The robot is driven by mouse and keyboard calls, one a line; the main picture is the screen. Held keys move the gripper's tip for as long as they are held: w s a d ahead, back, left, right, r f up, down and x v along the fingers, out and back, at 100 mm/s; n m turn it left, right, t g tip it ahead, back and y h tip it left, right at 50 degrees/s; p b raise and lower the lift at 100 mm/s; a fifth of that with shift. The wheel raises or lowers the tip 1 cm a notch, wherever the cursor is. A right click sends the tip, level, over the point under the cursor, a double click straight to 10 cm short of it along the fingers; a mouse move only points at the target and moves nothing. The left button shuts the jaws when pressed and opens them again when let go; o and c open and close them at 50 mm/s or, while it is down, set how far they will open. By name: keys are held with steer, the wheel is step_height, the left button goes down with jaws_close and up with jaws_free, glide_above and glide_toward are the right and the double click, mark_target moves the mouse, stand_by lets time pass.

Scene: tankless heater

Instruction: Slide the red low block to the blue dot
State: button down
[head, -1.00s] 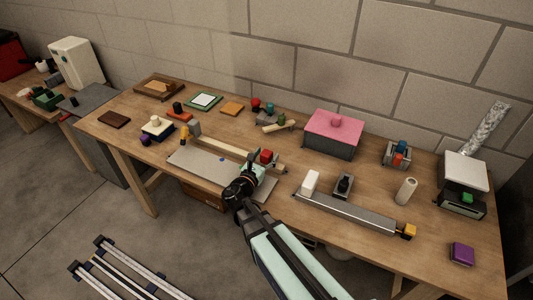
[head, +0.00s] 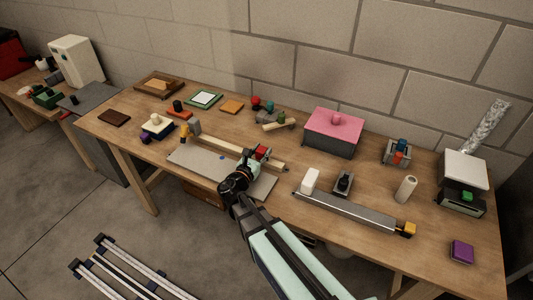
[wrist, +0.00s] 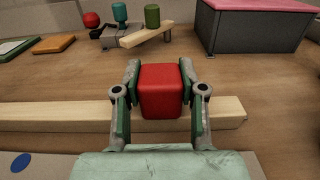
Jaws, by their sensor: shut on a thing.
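The red low block (wrist: 161,90) is between the two fingers of my gripper (wrist: 162,95) in the wrist view, and the fingers are shut on its left and right sides. In the head view the block (head: 264,152) is partly covered by my gripper (head: 259,155). It is at the right part of a pale wooden bar (wrist: 60,115); I cannot tell exactly how it rests against the bar. The blue dot (head: 221,158) is on the grey plate (head: 200,163), left of the block and on the near side of the bar. It also shows at the wrist view's lower left (wrist: 20,161).
A pink-topped box (head: 332,133) stands behind and to the right. A green cylinder on a wooden piece (wrist: 152,16) is behind the bar. A yellow piece (head: 185,133) and a grey block (head: 195,127) stand near the bar's left end. The plate around the dot is clear.

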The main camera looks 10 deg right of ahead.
mark_target(229, 146)
steer(key=w+a, duration=0.3)
steer(key=a, duration=0.1)
steer(key=w+a, duration=0.6)
steer(key=a, duration=0.1)
steer(key=shift+w+a+r+b, duration=0.1)
steer(key=shift+w+a+b, duration=0.2)
steer(key=shift+a, duration=0.05)
steer(key=c, duration=0.6)
jaws_free()
steer(key=shift+d, duration=0.1)
steer(key=shift+c, duration=0.2)
steer(key=shift+s, duration=0.1)
steer(key=v, duration=1.2)
